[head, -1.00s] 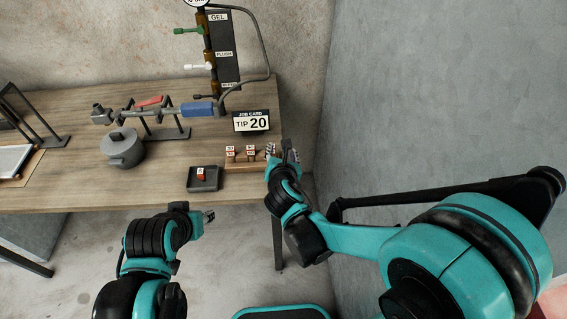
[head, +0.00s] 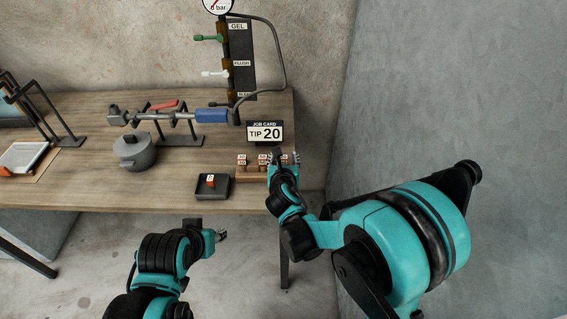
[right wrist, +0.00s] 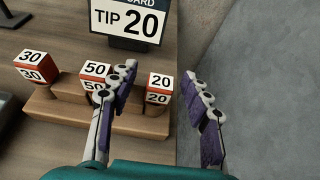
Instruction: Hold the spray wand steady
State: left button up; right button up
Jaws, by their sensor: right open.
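The spray wand (head: 174,116) is grey with a blue grip (head: 211,116) and lies across a black stand (head: 188,139) on the bench. My right gripper (head: 283,158) is open over the right end of the wooden tip rack (head: 250,174), well right of the wand. In the right wrist view its fingers (right wrist: 167,85) stand on either side of the tip marked 20 (right wrist: 160,90), with space at the right finger. The tips marked 50 (right wrist: 94,76) and 30 (right wrist: 35,66) sit further left. My left gripper (head: 220,235) hangs in front of the bench, empty as far as I see; its jaws are too small to judge.
The job card (head: 265,133) reads TIP 20 and stands behind the rack. A dark tray (head: 221,189) holds one red-and-white tip (head: 210,181). A grey pot (head: 135,152) stands before the wand. A valve panel (head: 241,60) with a gauge rises behind. A wall (head: 440,100) bounds the right.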

aim_at(284, 157)
jog(key=c, duration=1.1)
jog(key=shift+o, duration=0.2)
jog(key=shift+r, duration=0.1)
pick_arm(q)
jog(key=shift+r, duration=0.1)
pick_arm(e)
jog(key=shift+r, duration=0.1)
